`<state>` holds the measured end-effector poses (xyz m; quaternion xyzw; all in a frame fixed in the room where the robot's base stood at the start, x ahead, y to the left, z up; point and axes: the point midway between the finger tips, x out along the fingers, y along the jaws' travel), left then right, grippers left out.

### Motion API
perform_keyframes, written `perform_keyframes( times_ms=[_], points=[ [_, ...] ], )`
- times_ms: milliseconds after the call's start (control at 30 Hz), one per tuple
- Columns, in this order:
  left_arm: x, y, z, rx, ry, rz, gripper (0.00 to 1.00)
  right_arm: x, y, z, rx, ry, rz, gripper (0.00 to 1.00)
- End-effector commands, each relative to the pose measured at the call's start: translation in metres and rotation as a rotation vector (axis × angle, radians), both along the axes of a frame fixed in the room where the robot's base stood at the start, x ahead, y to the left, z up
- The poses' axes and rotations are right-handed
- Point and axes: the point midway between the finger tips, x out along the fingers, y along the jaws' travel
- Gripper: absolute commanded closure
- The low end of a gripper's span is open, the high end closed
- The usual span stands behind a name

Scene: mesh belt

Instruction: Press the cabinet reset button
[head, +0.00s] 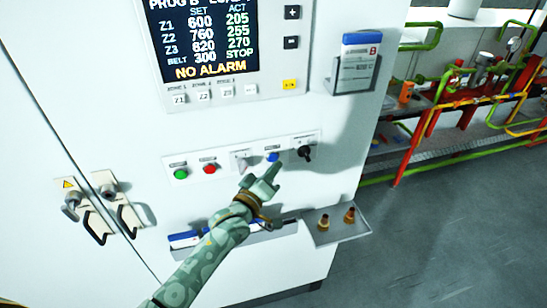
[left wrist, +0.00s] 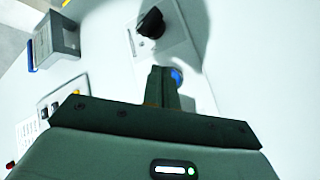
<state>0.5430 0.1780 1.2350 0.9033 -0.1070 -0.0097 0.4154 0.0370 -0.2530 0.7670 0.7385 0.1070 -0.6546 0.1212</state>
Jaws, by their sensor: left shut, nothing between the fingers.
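The blue button (head: 272,157) sits in the row of controls on the white cabinet front, between a grey selector and a black knob. My left gripper (head: 275,167) is shut and empty, with its fingertips just below and right of the blue button in the head view. In the left wrist view the shut fingers (left wrist: 160,74) overlap the left part of the blue button (left wrist: 177,76). I cannot tell whether the tips touch it. The button's label is too small to read. My right gripper is not in view.
A green button (head: 180,174), a red button (head: 209,169) and a black knob (head: 304,153) share the panel. A display (head: 205,40) reads NO ALARM above. A small shelf (head: 338,231) with two brass-coloured pieces juts out below right. A card holder (head: 356,75) sticks out above.

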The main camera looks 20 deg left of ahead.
Motion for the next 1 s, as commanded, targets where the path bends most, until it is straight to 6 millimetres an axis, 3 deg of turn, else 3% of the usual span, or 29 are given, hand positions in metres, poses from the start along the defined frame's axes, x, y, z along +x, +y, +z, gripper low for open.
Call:
perform_keyframes(
  times_ms=[167, 633, 1000],
  points=[
    [-0.003, -0.003, 0.001, -0.001, 0.001, -0.001, 1.0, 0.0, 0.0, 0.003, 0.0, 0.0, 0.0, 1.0],
    [-0.039, -0.026, 0.001, -0.001, 0.0, 0.0, 1.0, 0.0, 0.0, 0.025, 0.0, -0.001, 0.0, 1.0],
    [-0.041, -0.028, 0.0, 0.0, 0.0, 0.0, 1.0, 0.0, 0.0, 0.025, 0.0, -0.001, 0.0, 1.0]
  ],
)
